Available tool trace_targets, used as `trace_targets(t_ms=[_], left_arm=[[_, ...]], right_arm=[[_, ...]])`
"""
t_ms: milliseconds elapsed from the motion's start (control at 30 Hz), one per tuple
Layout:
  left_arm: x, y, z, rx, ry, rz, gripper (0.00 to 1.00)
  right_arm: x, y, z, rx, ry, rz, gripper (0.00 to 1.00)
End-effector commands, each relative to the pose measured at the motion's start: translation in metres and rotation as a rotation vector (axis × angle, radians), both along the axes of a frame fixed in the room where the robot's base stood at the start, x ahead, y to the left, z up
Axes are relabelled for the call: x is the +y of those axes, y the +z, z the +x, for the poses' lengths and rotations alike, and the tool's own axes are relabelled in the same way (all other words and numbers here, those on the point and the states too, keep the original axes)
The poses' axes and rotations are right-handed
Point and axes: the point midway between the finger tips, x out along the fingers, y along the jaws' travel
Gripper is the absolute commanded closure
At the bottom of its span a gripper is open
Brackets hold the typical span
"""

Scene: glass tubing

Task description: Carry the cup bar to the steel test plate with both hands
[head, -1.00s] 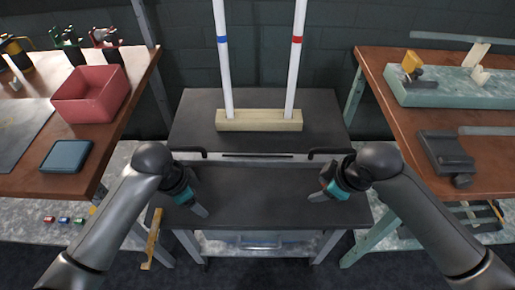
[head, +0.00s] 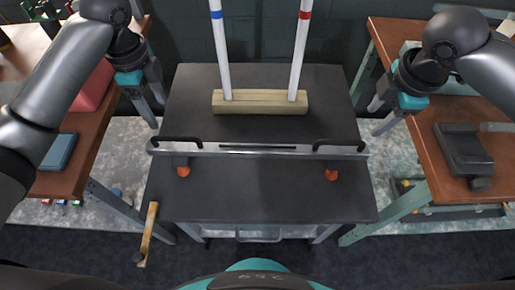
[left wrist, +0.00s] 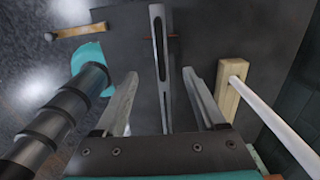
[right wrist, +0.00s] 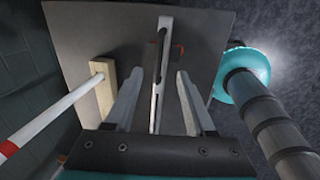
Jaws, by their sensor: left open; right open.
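The cup bar (head: 256,149) is a silver bar with two black handles and two orange-red cups showing at its front side. It lies across the dark table in the head view, and shows in the left wrist view (left wrist: 160,60) and right wrist view (right wrist: 158,75). My left gripper (head: 156,110) is open and empty, up to the left of the bar's left end. My right gripper (head: 378,114) is open and empty, up to the right of its right end. Both are apart from the bar. I cannot surely pick out the steel test plate; my left arm covers much of the left bench.
A wooden block (head: 259,101) with two upright white rods stands on the dark table behind the bar. A wooden-handled tool (head: 148,232) is at the table's front left. Brown benches flank it; the right one holds a dark fixture (head: 462,150). The front tabletop is clear.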

Motion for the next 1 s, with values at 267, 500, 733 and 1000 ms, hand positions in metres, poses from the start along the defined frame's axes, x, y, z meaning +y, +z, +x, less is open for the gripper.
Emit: trace_targets(t_ms=[267,500,733,1000], left_arm=[[0.0,-0.037,-0.001,0.006,0.002,0.0,0.28],[-0.001,-0.085,-0.001,0.005,0.002,-0.002,0.28],[0.0,-0.126,-0.001,0.004,0.002,0.0,0.28],[0.0,-0.149,0.0,0.0,0.001,-0.001,0.28]], right_arm=[[0.0,-0.036,0.006,0.006,-0.003,0.001,0.45],[0.001,-0.083,0.015,0.005,-0.002,0.001,0.45],[0.001,-0.124,0.024,0.004,-0.002,0.001,0.45],[0.0,-0.147,0.029,0.001,-0.001,0.001,0.45]])
